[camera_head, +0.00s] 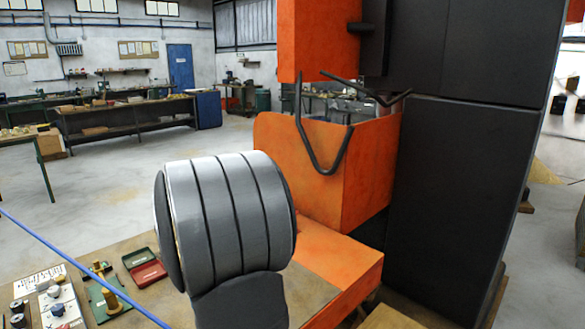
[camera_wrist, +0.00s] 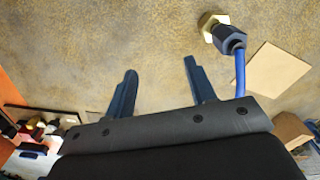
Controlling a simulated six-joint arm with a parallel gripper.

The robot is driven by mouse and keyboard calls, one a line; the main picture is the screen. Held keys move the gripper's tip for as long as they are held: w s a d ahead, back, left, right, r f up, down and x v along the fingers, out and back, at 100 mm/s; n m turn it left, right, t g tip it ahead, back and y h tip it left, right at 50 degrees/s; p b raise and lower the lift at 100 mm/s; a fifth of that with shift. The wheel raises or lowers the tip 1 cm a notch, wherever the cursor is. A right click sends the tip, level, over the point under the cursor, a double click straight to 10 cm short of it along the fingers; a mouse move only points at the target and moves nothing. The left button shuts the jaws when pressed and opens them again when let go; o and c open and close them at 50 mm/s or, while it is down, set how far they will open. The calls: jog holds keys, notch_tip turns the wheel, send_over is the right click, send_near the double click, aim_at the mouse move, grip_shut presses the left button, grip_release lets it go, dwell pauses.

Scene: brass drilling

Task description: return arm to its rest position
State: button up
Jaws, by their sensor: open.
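My gripper (camera_wrist: 157,88) shows in the wrist view, with its two dark blue fingers spread apart and nothing between them. It points at a mottled brown surface. In the head view a grey, rounded part of my arm (camera_head: 225,220) fills the lower middle, and the gripper is hidden there. Past the fingers on the right, a brass hex piece (camera_wrist: 212,25) sits by a dark fitting with a blue hose (camera_wrist: 240,75); the fingers do not touch it.
An orange and black machine (camera_head: 340,165) stands close to the right of my arm. At lower left, a bench holds an open green and red box (camera_head: 145,268), a green plate with brass parts (camera_head: 106,295) and dark knobs. A blue hose (camera_head: 75,260) crosses there.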

jog(key=a+f, duration=0.2)
jog(key=a, duration=0.2)
jog(key=a+f, duration=0.2)
jog(key=a, duration=0.1)
jog(key=a+f, duration=0.3)
jog(key=a, duration=0.1)
jog(key=shift+s+a+f, duration=0.1)
jog(key=shift+s+a, duration=0.1)
jog(key=shift+a, duration=0.1)
jog(key=shift+a+f, duration=0.45)
jog(key=shift+f, duration=0.1)
jog(key=shift+o, duration=0.2)
